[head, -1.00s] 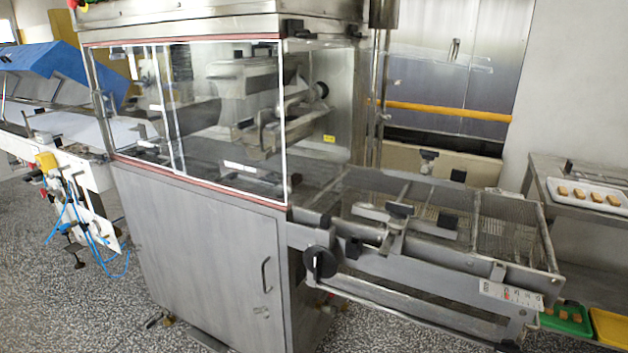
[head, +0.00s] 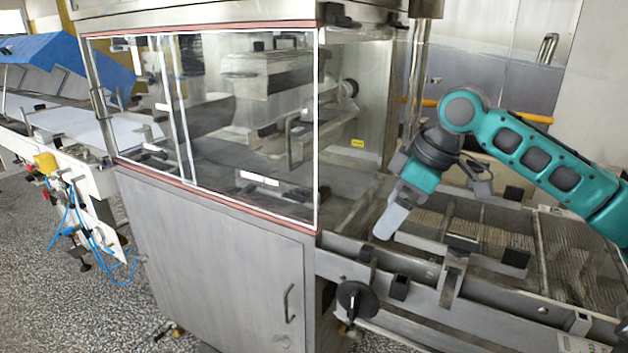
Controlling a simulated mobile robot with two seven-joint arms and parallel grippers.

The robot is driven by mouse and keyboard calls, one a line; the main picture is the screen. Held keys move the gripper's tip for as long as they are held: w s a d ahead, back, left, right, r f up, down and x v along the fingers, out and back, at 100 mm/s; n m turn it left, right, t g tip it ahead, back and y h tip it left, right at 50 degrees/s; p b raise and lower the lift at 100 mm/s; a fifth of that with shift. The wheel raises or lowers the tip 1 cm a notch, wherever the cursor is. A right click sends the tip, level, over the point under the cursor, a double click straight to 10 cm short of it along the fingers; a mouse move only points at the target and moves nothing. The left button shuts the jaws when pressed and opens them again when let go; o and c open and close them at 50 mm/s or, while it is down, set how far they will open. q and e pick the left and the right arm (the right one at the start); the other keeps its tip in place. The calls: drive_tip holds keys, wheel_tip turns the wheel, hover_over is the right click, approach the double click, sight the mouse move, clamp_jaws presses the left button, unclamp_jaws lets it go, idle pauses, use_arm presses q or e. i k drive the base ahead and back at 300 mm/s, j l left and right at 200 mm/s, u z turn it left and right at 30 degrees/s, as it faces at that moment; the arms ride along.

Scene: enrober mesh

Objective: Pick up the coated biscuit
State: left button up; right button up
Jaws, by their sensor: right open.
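My right gripper (head: 432,202) is at the end of a teal arm that comes in from the right. It is open, with its fingers pointing down over the near-left part of the wire mesh belt (head: 490,228) of the enrober. I see nothing between the fingers. Several small dark blocks sit on and around the belt frame, one (head: 515,257) right of the gripper. I cannot tell whether any of them is a coated biscuit or a machine part. The gripper and arm hide part of the belt. My left gripper is not in view.
The enrober's glazed cabinet (head: 235,245) stands just left of the gripper, its clear side close to the fingers. Metal side rails (head: 400,262) and a black hand knob (head: 357,300) line the belt's near side. A blue-hooded machine (head: 65,65) stands far left.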

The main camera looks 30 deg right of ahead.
sight(324, 191)
drive_tip(key=i+l, duration=0.25)
drive_tip(key=i, duration=0.2)
drive_tip(key=i+l, duration=0.2)
drive_tip(key=i, duration=0.25)
